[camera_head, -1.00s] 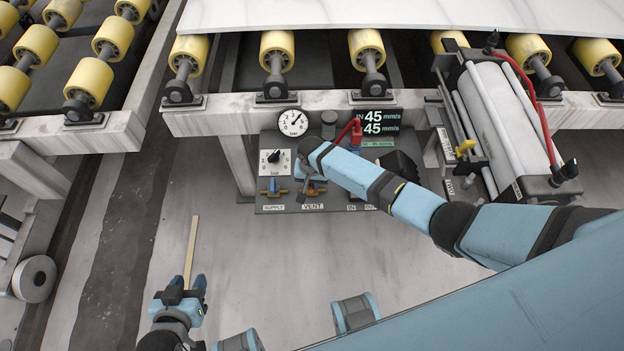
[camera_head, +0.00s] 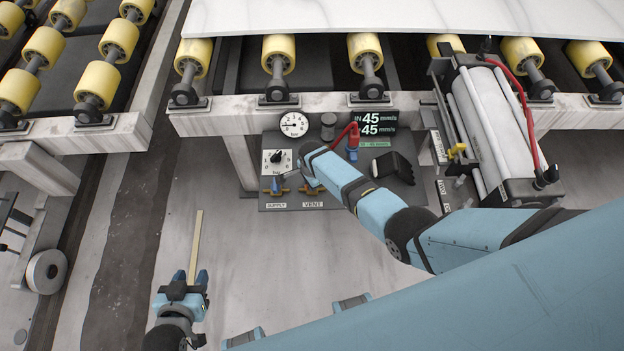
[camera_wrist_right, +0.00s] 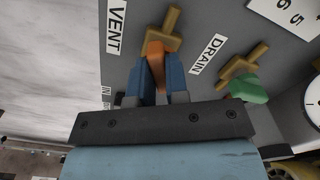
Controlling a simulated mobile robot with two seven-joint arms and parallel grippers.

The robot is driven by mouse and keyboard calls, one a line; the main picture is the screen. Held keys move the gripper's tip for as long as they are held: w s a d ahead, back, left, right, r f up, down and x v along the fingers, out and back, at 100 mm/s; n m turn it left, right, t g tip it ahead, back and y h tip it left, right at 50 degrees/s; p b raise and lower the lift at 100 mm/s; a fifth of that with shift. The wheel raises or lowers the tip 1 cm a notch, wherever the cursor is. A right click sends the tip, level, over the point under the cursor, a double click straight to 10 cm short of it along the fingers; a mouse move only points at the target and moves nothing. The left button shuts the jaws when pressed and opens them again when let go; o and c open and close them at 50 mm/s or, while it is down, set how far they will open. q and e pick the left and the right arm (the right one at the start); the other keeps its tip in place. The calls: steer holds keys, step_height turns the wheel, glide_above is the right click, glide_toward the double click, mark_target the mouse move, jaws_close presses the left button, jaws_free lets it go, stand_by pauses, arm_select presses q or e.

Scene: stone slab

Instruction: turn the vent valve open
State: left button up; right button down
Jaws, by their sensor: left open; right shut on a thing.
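The vent valve has an orange handle (camera_wrist_right: 155,62) on a brass body (camera_wrist_right: 170,25), beside the VENT label (camera_wrist_right: 116,28) in the right wrist view. My right gripper (camera_wrist_right: 163,80) is shut on this handle, with a blue finger on either side. In the head view the right gripper (camera_head: 308,180) reaches the panel above the VENT label (camera_head: 313,205), and my arm hides part of the valve. My left gripper (camera_head: 192,276) is open, low at the left, away from the panel. A thin tan strip (camera_head: 196,235) extends from between its fingers; whether it touches them is unclear.
The supply valve (camera_head: 277,188) is close left of the vent valve. A green drain handle (camera_wrist_right: 250,88) is close by in the wrist view. A round gauge (camera_head: 294,124) and black knob (camera_head: 277,157) sit above. A roller conveyor (camera_head: 365,55) carries a pale slab (camera_head: 400,18) behind.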

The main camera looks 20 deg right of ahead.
steer(key=m, duration=0.3)
steer(key=shift+m, duration=1.3)
steer(key=shift+d, duration=0.1)
steer(key=c, duration=1.1)
jaws_free()
steer(key=shift+p, duration=0.3)
